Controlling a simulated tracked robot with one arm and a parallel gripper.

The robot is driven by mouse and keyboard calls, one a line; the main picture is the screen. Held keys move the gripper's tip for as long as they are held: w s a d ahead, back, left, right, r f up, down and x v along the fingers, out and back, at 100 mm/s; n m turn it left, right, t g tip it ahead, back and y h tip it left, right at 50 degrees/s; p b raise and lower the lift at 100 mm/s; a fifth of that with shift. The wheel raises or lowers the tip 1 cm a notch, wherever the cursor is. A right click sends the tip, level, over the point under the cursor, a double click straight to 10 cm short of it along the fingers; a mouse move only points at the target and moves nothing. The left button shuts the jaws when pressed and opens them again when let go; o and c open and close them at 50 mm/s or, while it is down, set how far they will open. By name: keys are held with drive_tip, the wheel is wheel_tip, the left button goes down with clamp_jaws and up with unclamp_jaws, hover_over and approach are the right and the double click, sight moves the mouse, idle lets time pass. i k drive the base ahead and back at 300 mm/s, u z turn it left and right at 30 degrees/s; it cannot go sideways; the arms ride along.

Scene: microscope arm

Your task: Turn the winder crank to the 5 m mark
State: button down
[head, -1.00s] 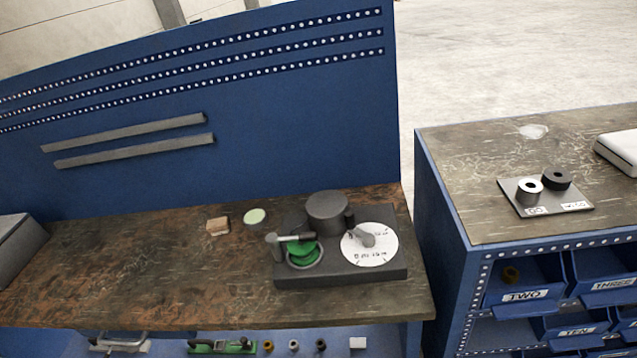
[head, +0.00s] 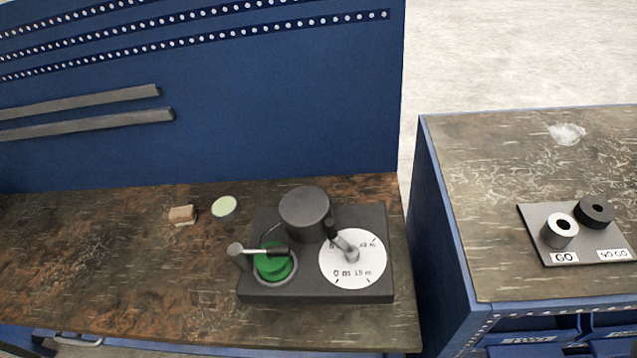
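The winder (head: 245,290) is a dark grey block on the wooden bench, with a dark drum (head: 305,213) at its back. A white dial (head: 350,276) lies flat on its right half. The labels 0 m at lower left, 15 m at lower right and one at upper right show; the 0 m and 15 m labels are readable. The grey crank (head: 343,244) runs from the dial's hub to the upper left and ends in a dark upright knob. It covers the upper-left part of the dial, so the 5 m label cannot be read clearly. My gripper is not in view.
A green round part (head: 273,264) with a metal lever (head: 263,250) sits on the winder's left half. A small wooden block (head: 182,214) and a pale green disc (head: 225,206) lie left of it. A blue panel (head: 280,110) rises behind. A second bench (head: 480,190) holds a gauge plate (head: 548,240).

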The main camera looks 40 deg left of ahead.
sight(352, 252)
drive_tip(key=u, duration=0.05)
drive_tip(key=i, duration=0.9)
drive_tip(key=z, duration=0.3)
